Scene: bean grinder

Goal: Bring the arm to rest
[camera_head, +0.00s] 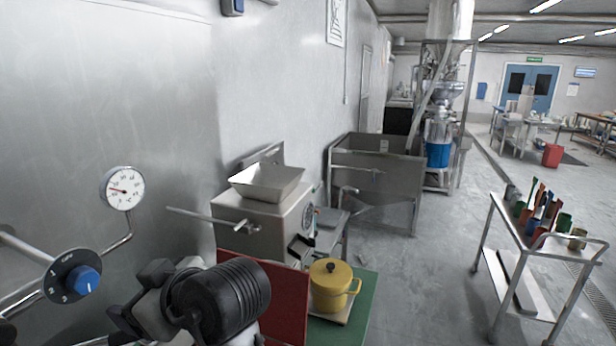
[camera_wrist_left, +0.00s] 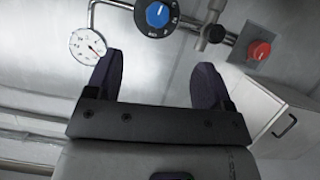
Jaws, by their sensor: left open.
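My left gripper (camera_wrist_left: 156,80) shows in the left wrist view with its two dark fingers spread apart and nothing between them. Beyond the fingers are a blue control knob (camera_wrist_left: 158,14), a round white gauge (camera_wrist_left: 88,46) and a red button (camera_wrist_left: 259,50) on a metal panel. In the head view my left arm is at the bottom left, in front of the blue dial (camera_head: 74,279) and gauge (camera_head: 122,188). The wrist's black round housing hides much of that gripper. My right gripper does not show.
A steel grinder (camera_head: 265,210) with a square hopper stands right of my arm. A yellow pot (camera_head: 330,285) sits beside it on a green surface, near a red panel (camera_head: 285,300). A trolley (camera_head: 540,245) with colored containers stands at the right. Open floor lies between.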

